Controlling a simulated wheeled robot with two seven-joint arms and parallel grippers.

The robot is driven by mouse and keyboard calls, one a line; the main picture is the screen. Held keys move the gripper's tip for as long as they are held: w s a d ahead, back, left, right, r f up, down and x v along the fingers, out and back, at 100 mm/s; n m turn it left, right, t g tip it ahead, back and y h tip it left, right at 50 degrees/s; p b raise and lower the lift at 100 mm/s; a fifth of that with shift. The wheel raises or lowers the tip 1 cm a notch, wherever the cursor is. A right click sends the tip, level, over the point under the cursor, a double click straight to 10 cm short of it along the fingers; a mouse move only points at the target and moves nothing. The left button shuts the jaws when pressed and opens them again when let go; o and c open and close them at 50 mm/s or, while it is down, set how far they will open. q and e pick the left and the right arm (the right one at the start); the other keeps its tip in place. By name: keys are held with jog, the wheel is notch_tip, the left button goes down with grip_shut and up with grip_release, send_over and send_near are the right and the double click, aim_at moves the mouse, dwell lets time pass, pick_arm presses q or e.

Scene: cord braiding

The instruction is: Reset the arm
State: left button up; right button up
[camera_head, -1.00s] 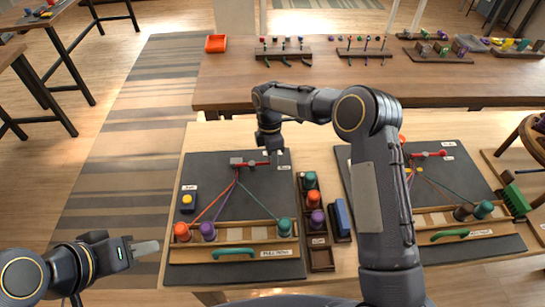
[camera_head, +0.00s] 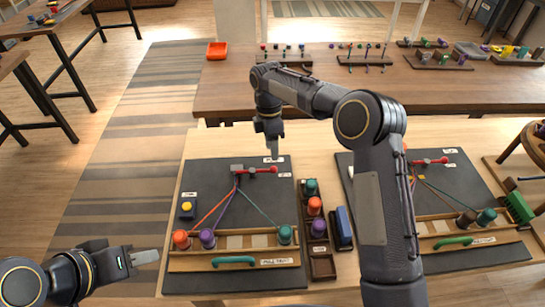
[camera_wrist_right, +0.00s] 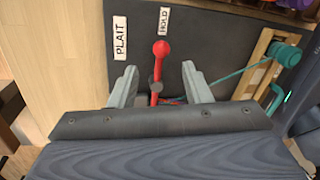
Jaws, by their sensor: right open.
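A red-handled lever (camera_head: 262,170) with a grey clamp (camera_head: 237,169) stands on the left dark board (camera_head: 215,170). Red, purple and teal cords fan from the clamp to an orange-red spool (camera_head: 181,239), a purple spool (camera_head: 208,238) and a teal spool (camera_head: 285,234) in the wooden rack. My right gripper (camera_head: 273,152) points down near the board's far edge, by the PLAIT label. In the right wrist view the right gripper (camera_wrist_right: 158,72) is open and empty, the red lever (camera_wrist_right: 160,50) showing between its fingers. My left gripper (camera_head: 146,257) hangs left of the table; its fingers look merged.
A holder with spare spools (camera_head: 313,206) and a blue block (camera_head: 343,225) sit right of the board. A second corded board (camera_head: 455,190) lies farther right, partly behind my right arm. A yellow button (camera_head: 186,207) is at the board's left. The back table (camera_head: 225,85) carries racks.

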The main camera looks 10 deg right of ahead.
jog(key=shift+w+r, duration=0.1)
jog(key=shift+r, duration=0.4)
